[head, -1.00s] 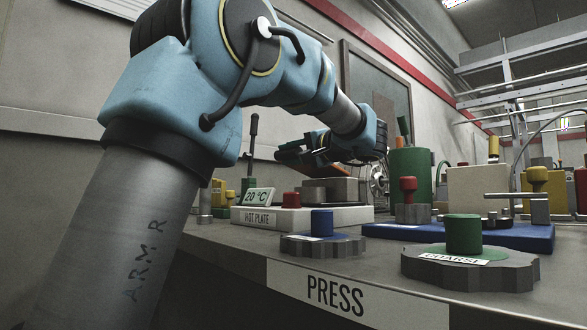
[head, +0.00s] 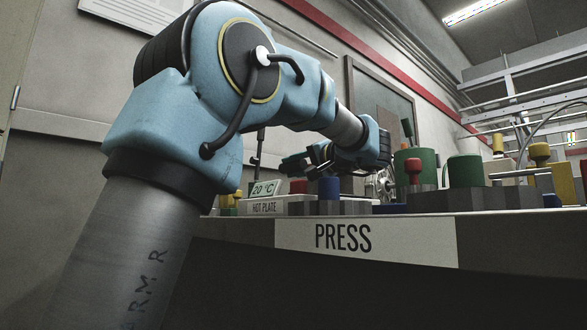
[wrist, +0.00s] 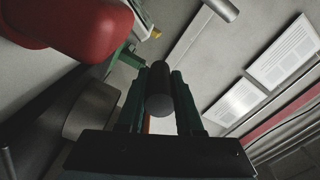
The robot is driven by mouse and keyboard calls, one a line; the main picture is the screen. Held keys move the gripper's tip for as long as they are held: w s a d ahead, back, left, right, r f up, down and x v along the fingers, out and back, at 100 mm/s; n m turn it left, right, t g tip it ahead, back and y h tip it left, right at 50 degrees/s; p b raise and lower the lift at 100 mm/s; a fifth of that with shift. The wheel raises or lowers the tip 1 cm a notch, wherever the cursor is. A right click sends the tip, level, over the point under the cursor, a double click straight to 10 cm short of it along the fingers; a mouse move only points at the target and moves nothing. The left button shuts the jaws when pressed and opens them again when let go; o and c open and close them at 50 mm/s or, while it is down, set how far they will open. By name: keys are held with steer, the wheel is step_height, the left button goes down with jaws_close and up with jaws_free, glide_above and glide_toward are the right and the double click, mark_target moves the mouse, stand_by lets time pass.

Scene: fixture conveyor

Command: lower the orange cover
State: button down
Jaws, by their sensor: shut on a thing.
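My gripper (head: 292,166) is stretched out over the back of the bench, behind the hot plate's display. In the wrist view my gripper (wrist: 157,78) has its two dark green fingers on either side of a dark rod (wrist: 160,92) with a round grey end, and is shut on it. A thin orange-brown sliver (wrist: 149,124) shows below the rod between the fingers; I cannot tell whether it is the orange cover. The cover is not clearly seen in the head view, where my arm and hand hide much of that spot.
A large red rounded knob (wrist: 75,22) and a grey cylinder (wrist: 91,110) are close left of the fingers. The hot plate (head: 264,207), a blue knob (head: 329,188), a red knob (head: 413,170) and green cylinders stand along the bench, above the PRESS label (head: 343,238).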

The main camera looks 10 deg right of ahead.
steer(key=shift+d+f, duration=0.1)
steer(key=shift+f, duration=0.1)
steer(key=c, duration=0.6)
jaws_free()
steer(key=shift+r, duration=0.1)
